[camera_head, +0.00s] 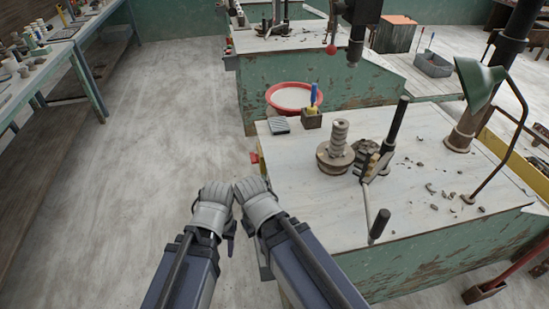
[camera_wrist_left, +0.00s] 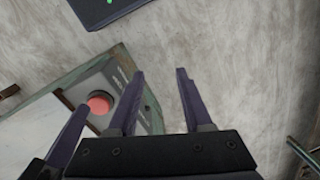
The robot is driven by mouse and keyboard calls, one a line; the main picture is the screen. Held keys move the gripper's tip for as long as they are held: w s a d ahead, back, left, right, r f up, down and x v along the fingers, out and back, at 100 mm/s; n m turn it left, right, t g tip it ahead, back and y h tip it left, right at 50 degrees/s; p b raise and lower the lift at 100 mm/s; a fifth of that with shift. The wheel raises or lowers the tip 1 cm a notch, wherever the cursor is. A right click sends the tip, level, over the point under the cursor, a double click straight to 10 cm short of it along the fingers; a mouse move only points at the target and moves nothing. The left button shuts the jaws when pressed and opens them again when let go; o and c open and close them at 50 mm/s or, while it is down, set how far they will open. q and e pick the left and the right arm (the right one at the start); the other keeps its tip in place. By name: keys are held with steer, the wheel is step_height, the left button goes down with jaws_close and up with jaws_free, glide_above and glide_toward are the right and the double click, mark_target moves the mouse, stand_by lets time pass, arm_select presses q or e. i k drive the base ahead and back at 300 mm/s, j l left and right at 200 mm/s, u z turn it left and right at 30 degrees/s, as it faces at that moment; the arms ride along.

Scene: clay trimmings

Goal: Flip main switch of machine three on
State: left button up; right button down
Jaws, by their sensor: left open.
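A grey switch box (camera_wrist_left: 126,80) with a round red button (camera_wrist_left: 99,103) is fixed to the green side of a machine bench in the left wrist view. Its lettering is too small to read, so I cannot tell the machine's number. In the head view a small red part (camera_head: 255,158) shows at the near bench's left edge. My left gripper (camera_head: 214,205) is beside that edge, over the floor; its spread, empty fingers (camera_wrist_left: 160,73) are near the box, and I see no clear contact. My right gripper (camera_head: 257,196) is close beside it, its fingers hidden in the head view.
The near bench top (camera_head: 290,190) carries a ridged spindle (camera_head: 339,137), levers, clay crumbs and a green lamp (camera_head: 480,82). A red basin (camera_head: 290,97) stands behind. A long side table (camera_head: 65,35) is at the left. The floor between is clear.

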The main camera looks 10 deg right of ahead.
mark_target(255, 158)
steer(key=j+z, duration=0.45)
steer(key=j, duration=0.35)
steer(key=i+j+u, duration=0.3)
steer(key=i+u, duration=0.3)
